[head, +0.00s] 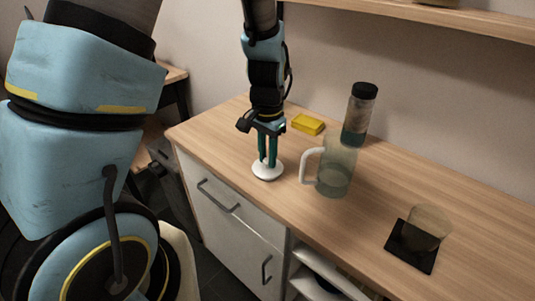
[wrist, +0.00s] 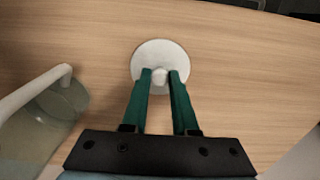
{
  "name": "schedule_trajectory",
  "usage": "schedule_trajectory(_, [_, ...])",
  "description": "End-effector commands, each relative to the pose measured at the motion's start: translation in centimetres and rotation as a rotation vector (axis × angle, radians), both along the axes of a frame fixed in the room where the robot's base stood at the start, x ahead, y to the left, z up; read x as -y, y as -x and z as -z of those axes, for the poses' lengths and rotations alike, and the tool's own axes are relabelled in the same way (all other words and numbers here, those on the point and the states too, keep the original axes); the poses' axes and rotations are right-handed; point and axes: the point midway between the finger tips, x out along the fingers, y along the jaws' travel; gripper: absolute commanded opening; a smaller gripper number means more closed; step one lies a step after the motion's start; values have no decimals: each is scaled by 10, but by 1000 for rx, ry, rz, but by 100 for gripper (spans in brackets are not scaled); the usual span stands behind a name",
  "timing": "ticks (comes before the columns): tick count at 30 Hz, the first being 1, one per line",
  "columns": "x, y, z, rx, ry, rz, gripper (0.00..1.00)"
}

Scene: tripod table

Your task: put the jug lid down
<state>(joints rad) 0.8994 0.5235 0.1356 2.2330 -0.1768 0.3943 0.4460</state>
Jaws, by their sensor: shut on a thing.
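The jug lid (head: 267,172) is a white round disc with a small knob, at the left part of the counter near its front edge. My gripper (head: 267,162) points down over it, with its green fingers shut on the knob. In the wrist view the lid (wrist: 160,55) shows flat below the fingertips (wrist: 160,78), with the knob between them. The lid looks to be at or very near the counter top; a small gap cannot be ruled out. The clear jug (head: 337,172) with a white handle stands open to the right of the lid. It also shows in the wrist view (wrist: 45,115).
A yellow block (head: 308,124) lies behind the lid on the wooden counter (head: 380,195). A bottle with a black cap (head: 359,112) stands behind the jug. A glass (head: 428,226) stands on a black coaster (head: 398,250) at the right. A shelf (head: 430,16) runs above the counter.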

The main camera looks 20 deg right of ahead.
Motion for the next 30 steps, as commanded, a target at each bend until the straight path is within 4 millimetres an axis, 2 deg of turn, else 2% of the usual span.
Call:
schedule_trajectory(7, [0, 0, 3, 0, 0, 0, 0])
schedule_trajectory(8, [0, 0, 3, 0, 0, 0, 28])
schedule_trajectory(15, [0, 0, 2, 0, 0, 0, 55])
schedule_trajectory(23, [0, 0, 1, 0, 0, 0, 57])
schedule_trajectory(26, [1, 0, -4, 1, 2, 0, 57])
schedule_trajectory(30, [1, -1, -21, 3, 4, -1, 57])
